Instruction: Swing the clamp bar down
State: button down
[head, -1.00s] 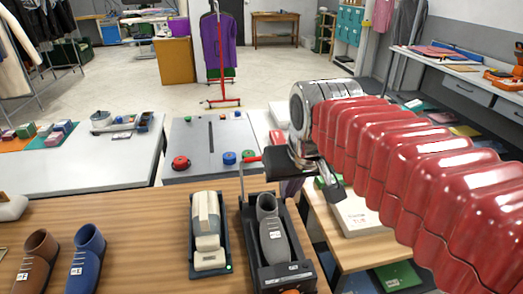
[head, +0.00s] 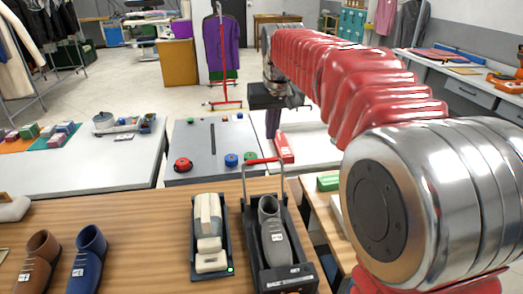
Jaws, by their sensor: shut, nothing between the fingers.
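The clamp bar (head: 265,160) is a red crossbar on a thin metal frame. It stands raised at the far end of a black holder (head: 250,246). A grey shoe (head: 270,228) with a white label lies in the holder under the raised frame. My gripper (head: 272,136) hangs beyond the bar, above and slightly right of it in the picture, with its fingers downward. It is shut and empty, and appears apart from the bar. The finger details are small and partly dark.
A black tray (head: 226,268) with a pale device stands left of the holder. Brown (head: 40,258) and blue (head: 86,252) shoes stand at the left of the wooden counter (head: 140,220). A grey table (head: 210,145) with red, blue and green knobs lies beyond. My arm covers the right side.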

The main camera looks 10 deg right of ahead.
jog(key=w+f, duration=0.6)
jog(key=w, duration=0.8)
jog(key=shift+f+g, duration=0.2)
jog(key=shift+g, duration=0.2)
jog(key=shift+f, duration=0.15)
notch_tip(320, 180, down, 9)
jog(key=s, duration=0.1)
jog(key=shift+s, duration=0.2)
dwell(0.3)
